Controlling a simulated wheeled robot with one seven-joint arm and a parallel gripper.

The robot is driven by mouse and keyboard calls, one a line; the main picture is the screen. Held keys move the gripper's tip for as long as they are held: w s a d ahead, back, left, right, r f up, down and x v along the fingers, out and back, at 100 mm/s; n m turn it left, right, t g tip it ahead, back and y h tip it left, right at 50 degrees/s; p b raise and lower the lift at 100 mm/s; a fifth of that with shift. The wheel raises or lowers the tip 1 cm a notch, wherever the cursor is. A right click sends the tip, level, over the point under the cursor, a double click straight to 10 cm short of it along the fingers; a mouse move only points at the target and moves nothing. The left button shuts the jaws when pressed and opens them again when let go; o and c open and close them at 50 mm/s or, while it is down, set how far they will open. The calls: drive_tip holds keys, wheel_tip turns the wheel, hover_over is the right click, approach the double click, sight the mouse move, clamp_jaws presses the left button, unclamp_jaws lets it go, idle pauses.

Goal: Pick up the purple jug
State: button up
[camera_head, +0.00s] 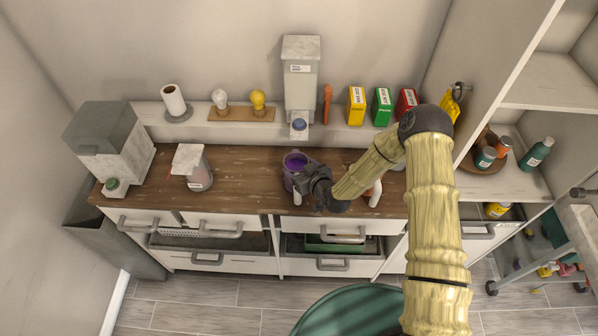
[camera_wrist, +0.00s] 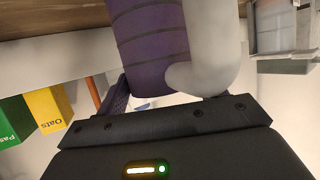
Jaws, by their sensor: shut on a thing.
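The purple jug (camera_head: 294,161) stands on the wooden counter in the head view, below the tall white dispenser. It has dark bands around its body and a pale grey handle. In the wrist view the jug (camera_wrist: 150,45) fills the top middle, with its handle (camera_wrist: 212,50) on the right. My gripper (camera_head: 300,182) is at the jug's near side and is shut on it. In the wrist view a finger shows at the jug's left, and the other fingertip is hidden behind the handle. I cannot tell whether the jug's base touches the counter.
A white dispenser (camera_head: 301,80) stands behind the jug. Yellow, green and red boxes (camera_head: 381,107) stand on the back ledge to the right. A clear container (camera_head: 193,170) with a pale lid is on the counter's left. The counter (camera_head: 240,175) is bare between them.

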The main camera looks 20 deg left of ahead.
wheel_tip(320, 180, up, 10)
drive_tip(key=b, duration=0.3)
drive_tip(key=shift+b, duration=0.3)
drive_tip(key=shift+f, duration=0.1)
idle(0.5)
